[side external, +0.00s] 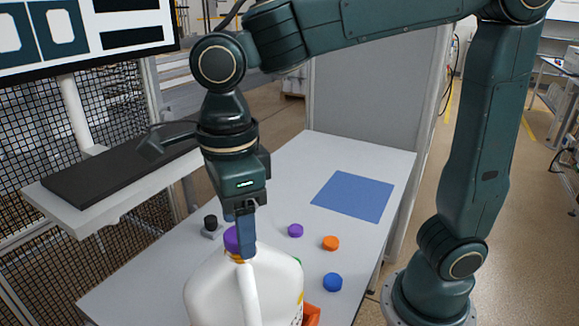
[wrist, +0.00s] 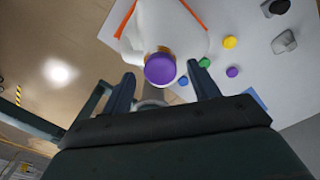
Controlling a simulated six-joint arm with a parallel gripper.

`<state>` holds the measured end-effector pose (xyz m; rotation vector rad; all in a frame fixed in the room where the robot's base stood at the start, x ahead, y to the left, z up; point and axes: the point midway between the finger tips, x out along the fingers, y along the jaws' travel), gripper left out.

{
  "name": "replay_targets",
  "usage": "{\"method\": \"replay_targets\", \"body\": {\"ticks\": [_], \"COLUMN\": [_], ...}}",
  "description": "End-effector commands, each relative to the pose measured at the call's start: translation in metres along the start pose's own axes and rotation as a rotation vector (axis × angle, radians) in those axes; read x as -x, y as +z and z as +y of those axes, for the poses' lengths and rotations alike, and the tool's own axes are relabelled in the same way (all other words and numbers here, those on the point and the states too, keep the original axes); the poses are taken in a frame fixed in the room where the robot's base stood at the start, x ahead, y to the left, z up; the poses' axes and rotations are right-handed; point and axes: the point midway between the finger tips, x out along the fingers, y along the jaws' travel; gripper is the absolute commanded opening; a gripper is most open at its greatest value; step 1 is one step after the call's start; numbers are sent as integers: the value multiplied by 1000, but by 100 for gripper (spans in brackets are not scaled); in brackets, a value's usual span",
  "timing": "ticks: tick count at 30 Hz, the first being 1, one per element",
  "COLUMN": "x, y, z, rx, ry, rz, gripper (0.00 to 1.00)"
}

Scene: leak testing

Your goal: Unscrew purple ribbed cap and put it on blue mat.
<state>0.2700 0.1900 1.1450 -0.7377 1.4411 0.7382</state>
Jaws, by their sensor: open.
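The purple ribbed cap (side external: 231,239) sits on the neck of a white jug (side external: 213,291) in the side external view. In the wrist view the cap (wrist: 160,68) shows from above, with a yellow-orange ring under it on the jug (wrist: 170,25). My gripper (side external: 246,250) is open and points down at the cap. In the wrist view its two fingers (wrist: 160,78) stand apart, one on each side of the cap, without visible contact. The blue mat (side external: 353,195) lies flat and bare on the table, behind and right of the jug.
Loose caps lie on the white table (side external: 140,275): a purple one (side external: 295,230), an orange one (side external: 330,243) and a blue one (side external: 332,282). A green cap is partly hidden behind the jug. A small black-topped item (side external: 210,224) stands left of my gripper. An orange-red edge (side external: 311,314) shows beside the jug.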

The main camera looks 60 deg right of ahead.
Motion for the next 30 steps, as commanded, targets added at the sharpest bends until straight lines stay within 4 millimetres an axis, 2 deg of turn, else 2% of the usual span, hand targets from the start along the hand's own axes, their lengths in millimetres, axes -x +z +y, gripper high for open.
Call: {"method": "replay_targets", "body": {"ticks": [13, 22, 23, 30], "x": [-21, -24, -24, -24], "y": [0, 0, 0, 0], "z": [0, 0, 0, 0], "rx": [1, 1, 1, 1], "ry": [0, 0, 0, 0], "rz": [1, 0, 0, 0], "gripper": [60, 60, 58, 11]}}
